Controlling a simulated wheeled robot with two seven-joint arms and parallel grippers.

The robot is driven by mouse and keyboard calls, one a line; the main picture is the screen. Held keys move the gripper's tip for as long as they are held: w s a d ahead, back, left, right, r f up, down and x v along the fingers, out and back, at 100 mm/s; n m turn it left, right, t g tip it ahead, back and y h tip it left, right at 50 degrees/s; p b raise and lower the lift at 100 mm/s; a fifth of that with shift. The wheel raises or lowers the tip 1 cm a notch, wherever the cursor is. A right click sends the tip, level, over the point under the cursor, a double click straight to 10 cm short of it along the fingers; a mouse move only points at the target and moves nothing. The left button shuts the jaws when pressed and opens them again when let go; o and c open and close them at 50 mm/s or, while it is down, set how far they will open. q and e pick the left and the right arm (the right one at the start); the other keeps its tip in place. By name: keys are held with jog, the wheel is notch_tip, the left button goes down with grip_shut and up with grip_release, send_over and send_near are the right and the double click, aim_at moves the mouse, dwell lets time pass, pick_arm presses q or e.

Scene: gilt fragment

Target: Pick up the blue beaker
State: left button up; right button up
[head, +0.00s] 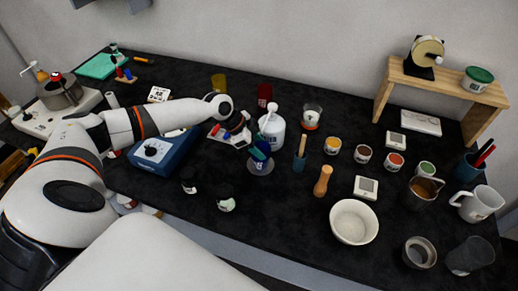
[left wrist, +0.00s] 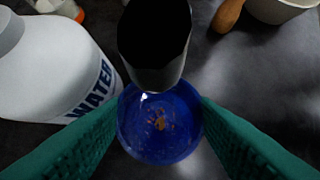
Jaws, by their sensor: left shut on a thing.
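The blue beaker (left wrist: 160,132) sits between the two green fingers of my left gripper (left wrist: 158,145) in the left wrist view, and both fingers reach its sides. It looks translucent, and small orange-brown specks show inside its round opening. In the head view my left gripper (head: 259,153) is shut on the beaker (head: 261,168), near the middle of the table, and its fingers hide part of it. I cannot tell whether the beaker's base touches the table. My right gripper is not in view.
A white WATER bottle (left wrist: 55,65) stands close beside the beaker; it also shows in the head view (head: 272,132). A dark cylinder (left wrist: 155,75) is very near in the wrist view.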

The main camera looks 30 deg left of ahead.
pick_arm(q)
jog(key=shift+r, duration=0.1)
jog(key=s+a+r+b, duration=0.3)
jog(key=s+a+b, duration=0.4)
jog(key=s+a, duration=0.3)
jog(key=a, duration=0.4)
jog(key=shift+s+a, duration=0.25)
dwell(0.6)
jog(key=shift+r, duration=0.15)
dwell(1.9)
